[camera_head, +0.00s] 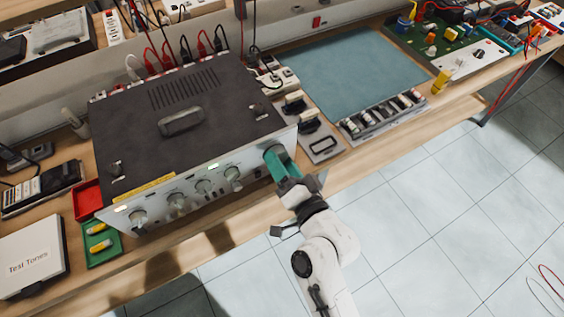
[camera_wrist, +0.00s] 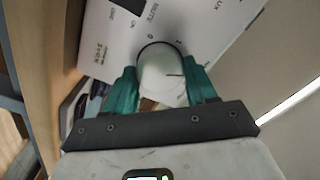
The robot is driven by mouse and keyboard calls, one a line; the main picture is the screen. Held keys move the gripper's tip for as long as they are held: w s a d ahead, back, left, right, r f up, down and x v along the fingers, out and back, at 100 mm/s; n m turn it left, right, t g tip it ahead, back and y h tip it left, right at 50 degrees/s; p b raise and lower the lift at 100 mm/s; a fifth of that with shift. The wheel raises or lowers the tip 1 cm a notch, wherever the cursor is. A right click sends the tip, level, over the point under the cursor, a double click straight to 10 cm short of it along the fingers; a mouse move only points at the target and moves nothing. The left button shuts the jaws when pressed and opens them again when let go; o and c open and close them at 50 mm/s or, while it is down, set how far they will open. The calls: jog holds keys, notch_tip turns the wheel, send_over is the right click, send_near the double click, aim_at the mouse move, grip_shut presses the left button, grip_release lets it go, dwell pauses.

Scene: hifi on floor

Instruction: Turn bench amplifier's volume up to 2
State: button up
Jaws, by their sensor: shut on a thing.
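The bench amplifier (camera_head: 215,120) is a dark-topped box with a silver front panel, standing on the wooden bench at left centre in the head view. My gripper (camera_head: 277,158) is at the right end of that panel, its teal fingers hiding the knob there. In the wrist view my gripper (camera_wrist: 163,76) is shut on a round pale knob (camera_wrist: 160,72), one finger on each side. A dark pointer line shows on the knob's right part. The marks 0 and 1 are printed on the panel (camera_wrist: 112,48) beyond the knob; a 2 cannot be made out.
Several other knobs (camera_head: 203,187) line the panel to the left. A green tray (camera_head: 104,253) and a red tray (camera_head: 87,199) are left of the amplifier. A component rack (camera_head: 383,118) and teal mat (camera_head: 350,65) lie to the right.

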jog(key=o, duration=1.1)
jog(key=shift+c, duration=0.2)
jog(key=b+v, duration=0.4)
jog(key=v, duration=0.7)
jog(key=shift+w, duration=0.1)
jog(key=s+d+f+n+g+h, duration=0.2)
jog(key=s+d+f+g+h, duration=0.15)
jog(key=d+f, duration=0.25)
jog(key=s+d+f+n+g+h, duration=0.2)
jog(key=d+f+g, duration=0.3)
jog(key=d+f, duration=0.15)
jog(key=s+d+f+g+h, duration=0.1)
jog(key=s+d+g+h, duration=0.3)
jog(key=s+d, duration=0.7)
jog(key=shift+s+d+f+m+g+h, duration=0.25)
jog(key=shift+s+d+m+g+h, duration=0.15)
jog(key=shift+g, duration=0.35)
